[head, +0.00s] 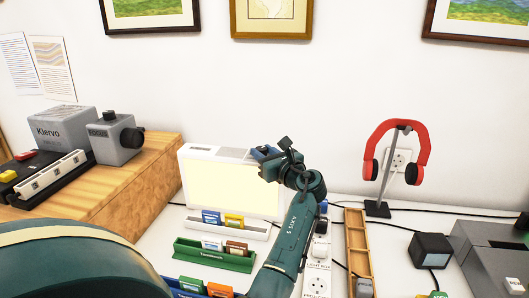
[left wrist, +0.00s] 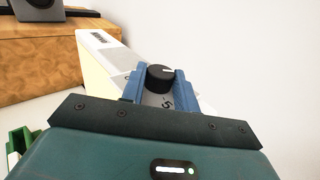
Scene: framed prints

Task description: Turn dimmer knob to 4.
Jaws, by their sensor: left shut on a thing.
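The dimmer knob (left wrist: 160,78) is round and black with a short white pointer line on its top. The line points to the right in the left wrist view. The knob sits on the top face of a white light box (head: 189,158) with a pale yellow lit front. My left gripper (left wrist: 154,80) is shut on the knob, with one blue finger on each side. In the head view my left gripper (head: 266,153) is at the box's top right corner and hides the knob. Dark markings show beside the knob, but I cannot read the setting surely. My right gripper is not in view.
Green and white racks (head: 212,255) with coloured cards stand in front of the box. A wooden tray (head: 357,240) and red headphones (head: 395,140) on a stand are to the right. A wooden block (head: 135,183) carrying grey devices is at left. Cables cross the table.

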